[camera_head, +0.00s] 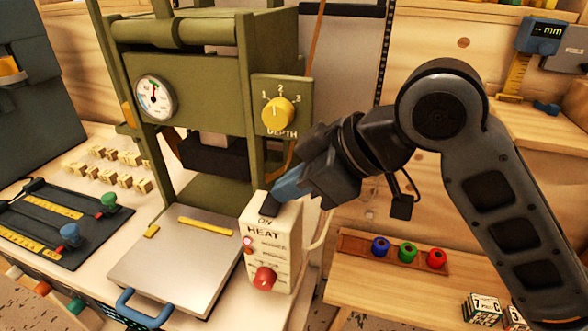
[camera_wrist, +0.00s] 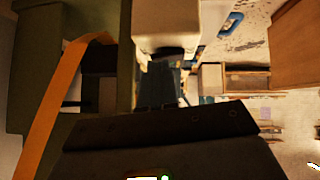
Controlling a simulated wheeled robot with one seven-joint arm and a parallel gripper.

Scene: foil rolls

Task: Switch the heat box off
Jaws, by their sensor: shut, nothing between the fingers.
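The cream heat box (camera_head: 284,250) stands at the front right corner of the green press, lettered "ON" and "HEAT". A black rocker switch (camera_head: 269,205) sits at its top. Its front has a small pinkish-red lamp (camera_head: 248,242) and a red knob (camera_head: 264,279). My gripper (camera_head: 279,193) is shut and empty, its blue fingertips right at the switch; I cannot tell whether they touch it. In the wrist view the shut fingers (camera_wrist: 165,88) point at the box (camera_wrist: 165,22) and the dark switch (camera_wrist: 168,52). The switch's tilt is unclear.
The green press (camera_head: 205,88) rises behind the box, with a yellow depth dial (camera_head: 278,113) and a round gauge (camera_head: 154,98). A metal plate (camera_head: 175,262) with a blue handle lies left of the box. A wooden rack (camera_head: 375,262) with coloured rolls is at right.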

